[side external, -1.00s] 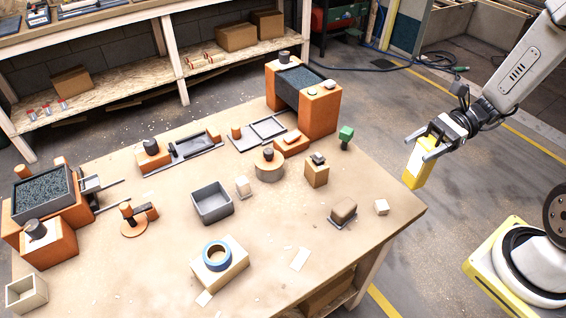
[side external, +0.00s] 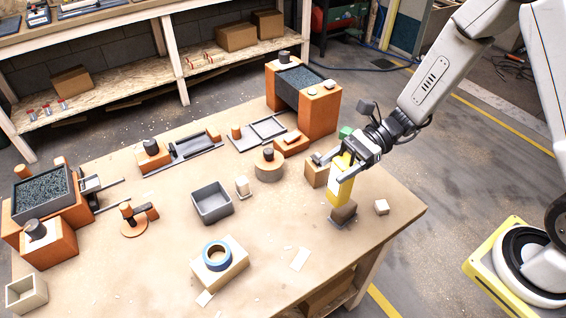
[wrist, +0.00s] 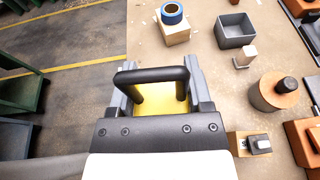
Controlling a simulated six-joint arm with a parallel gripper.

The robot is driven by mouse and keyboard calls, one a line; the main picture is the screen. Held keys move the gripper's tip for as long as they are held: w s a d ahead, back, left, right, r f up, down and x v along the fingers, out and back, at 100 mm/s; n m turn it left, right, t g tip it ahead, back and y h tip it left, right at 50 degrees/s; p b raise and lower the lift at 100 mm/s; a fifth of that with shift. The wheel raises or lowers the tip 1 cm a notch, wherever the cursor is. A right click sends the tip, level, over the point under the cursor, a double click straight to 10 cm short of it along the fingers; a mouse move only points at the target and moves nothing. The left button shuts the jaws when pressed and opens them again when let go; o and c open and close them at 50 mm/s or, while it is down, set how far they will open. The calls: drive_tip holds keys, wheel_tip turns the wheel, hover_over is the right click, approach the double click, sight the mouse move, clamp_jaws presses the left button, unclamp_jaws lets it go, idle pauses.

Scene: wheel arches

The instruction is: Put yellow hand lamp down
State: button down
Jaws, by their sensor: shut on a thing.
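The yellow hand lamp (side external: 340,181) is upright in my gripper (side external: 345,172), which is shut on it. The lamp's lower end is hidden in the wrist view.
The wooden table (side external: 270,285) has bare room at its front and right corner. Near the lamp are a small pale cube (side external: 381,207), a wooden block (side external: 316,174) and a green piece (side external: 346,132). A grey bin (side external: 212,203) and a blue tape roll (side external: 217,255) stand farther left.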

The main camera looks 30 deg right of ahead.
sight(338, 195)
drive_tip(key=a+f+g, duration=0.1)
drive_tip(key=a+f, duration=0.5)
drive_tip(key=a, duration=0.2)
drive_tip(key=shift+a+n, duration=0.25)
drive_tip(key=shift+n, duration=0.05)
idle(0.4)
drive_tip(key=shift+f, duration=1.9)
unclamp_jaws()
drive_tip(key=v, duration=1.2)
